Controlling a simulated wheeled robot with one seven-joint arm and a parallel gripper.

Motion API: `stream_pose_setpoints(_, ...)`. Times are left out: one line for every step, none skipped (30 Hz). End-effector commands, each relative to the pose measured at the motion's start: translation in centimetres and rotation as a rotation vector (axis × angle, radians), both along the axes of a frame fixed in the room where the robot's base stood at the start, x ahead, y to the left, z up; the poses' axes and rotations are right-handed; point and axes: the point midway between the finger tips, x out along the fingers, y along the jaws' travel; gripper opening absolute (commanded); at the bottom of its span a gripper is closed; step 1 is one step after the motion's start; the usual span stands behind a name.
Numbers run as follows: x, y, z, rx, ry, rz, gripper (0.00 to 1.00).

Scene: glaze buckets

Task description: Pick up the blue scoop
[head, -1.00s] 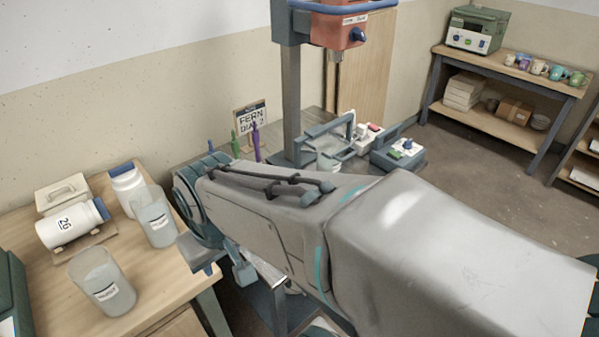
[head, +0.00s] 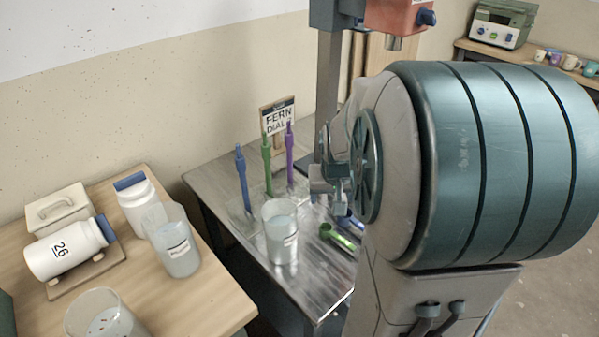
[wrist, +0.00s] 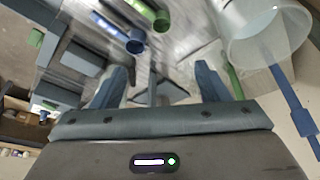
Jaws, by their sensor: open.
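A blue scoop (wrist: 117,33) lies on the metal table in the wrist view, its round cup towards my gripper. In the head view only a bit of blue (head: 346,221) shows beside my wrist, mostly hidden. A green scoop (head: 338,237) lies next to it, and also shows in the wrist view (wrist: 151,14). My gripper (wrist: 158,82) is open and empty, above the table and apart from the scoops. In the head view my gripper (head: 326,178) is partly hidden by my own arm.
Upright blue (head: 242,178), green (head: 267,162) and purple (head: 290,153) tools stand at the metal table's back. A clear bucket (head: 281,236) stands in front of them. The wooden table (head: 185,300) at left holds jars and clear buckets. A red-headed machine (head: 398,18) stands behind.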

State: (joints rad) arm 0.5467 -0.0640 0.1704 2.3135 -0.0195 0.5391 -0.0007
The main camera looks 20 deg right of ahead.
Motion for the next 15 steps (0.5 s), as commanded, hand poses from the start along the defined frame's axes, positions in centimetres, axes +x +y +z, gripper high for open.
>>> stream_pose_setpoints(0.5, -1.8, -1.9, 0.003, -0.005, -0.034, 0.69)
stream_pose_setpoints(0.8, -2.6, -2.5, 0.004, -0.013, -0.049, 0.69)
stream_pose_setpoints(1.2, -3.6, -3.2, 0.005, -0.019, -0.066, 0.69)
stream_pose_setpoints(1.4, -4.2, -3.6, 0.005, -0.026, -0.075, 0.69)
stream_pose_setpoints(1.6, -4.8, -4.0, 0.006, -0.030, -0.085, 0.69)
stream_pose_setpoints(1.8, -5.4, -4.3, 0.006, -0.036, -0.095, 0.69)
stream_pose_setpoints(1.9, -5.7, -4.6, 0.006, -0.040, -0.100, 0.69)
stream_pose_setpoints(2.0, -6.0, -4.8, 0.007, -0.042, -0.105, 0.69)
stream_pose_setpoints(2.1, -6.3, -5.0, 0.008, -0.045, -0.109, 0.69)
stream_pose_setpoints(2.2, -6.4, -5.3, 0.008, -0.046, -0.111, 0.69)
stream_pose_setpoints(2.3, -6.5, -5.6, 0.008, -0.046, -0.112, 0.69)
stream_pose_setpoints(2.5, -6.6, -6.0, 0.008, -0.047, -0.112, 0.69)
stream_pose_setpoints(2.6, -6.7, -6.4, 0.010, -0.046, -0.112, 0.69)
stream_pose_setpoints(2.8, -6.7, -6.9, 0.010, -0.045, -0.111, 0.69)
stream_pose_setpoints(3.1, -6.8, -7.6, 0.009, -0.046, -0.110, 0.69)
